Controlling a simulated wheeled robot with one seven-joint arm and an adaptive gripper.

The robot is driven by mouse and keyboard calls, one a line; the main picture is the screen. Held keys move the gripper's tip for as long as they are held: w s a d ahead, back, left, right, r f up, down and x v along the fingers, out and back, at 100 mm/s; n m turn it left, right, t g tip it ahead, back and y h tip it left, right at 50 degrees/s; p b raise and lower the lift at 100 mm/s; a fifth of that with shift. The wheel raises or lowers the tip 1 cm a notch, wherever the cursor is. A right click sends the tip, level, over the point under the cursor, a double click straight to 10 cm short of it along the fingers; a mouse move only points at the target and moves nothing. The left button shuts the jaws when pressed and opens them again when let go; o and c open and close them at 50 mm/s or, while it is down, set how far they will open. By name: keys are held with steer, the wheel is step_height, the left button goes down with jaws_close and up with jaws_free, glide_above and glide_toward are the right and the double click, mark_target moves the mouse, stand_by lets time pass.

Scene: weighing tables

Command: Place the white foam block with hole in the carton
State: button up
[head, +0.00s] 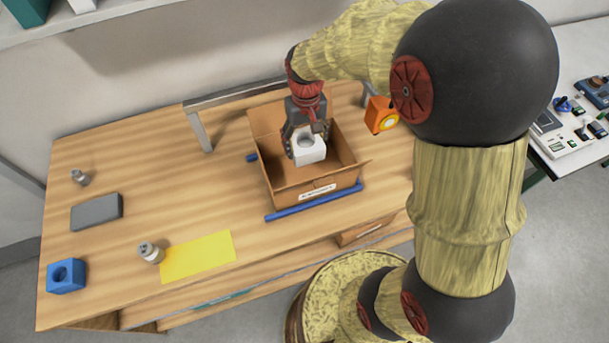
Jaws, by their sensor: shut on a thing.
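The white foam block with a hole (310,152) is held in my gripper (306,143), which is shut on it. In the head view the block appears over the inside of the open carton (270,168), within its walls. I cannot tell how high it is above the carton's floor. The carton is brown cardboard with a white label on its front wall, and its flaps are folded out. The gripper's fingers hide part of the block and of the carton's back wall.
Blue rails (314,201) lie beside the carton. An orange block (380,115) stands behind it at right. A yellow sheet (198,257), metal weights (150,252), a grey slab (96,212) and a blue block with a hole (66,276) are at left. The table's middle left is clear.

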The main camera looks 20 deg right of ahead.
steer(key=b, duration=0.3)
glide_toward(305, 174)
step_height(305, 174, down, 5)
steer(key=shift+f, duration=0.15)
steer(key=shift+f, duration=0.15)
steer(key=o, duration=0.8)
steer(key=shift+o, duration=0.2)
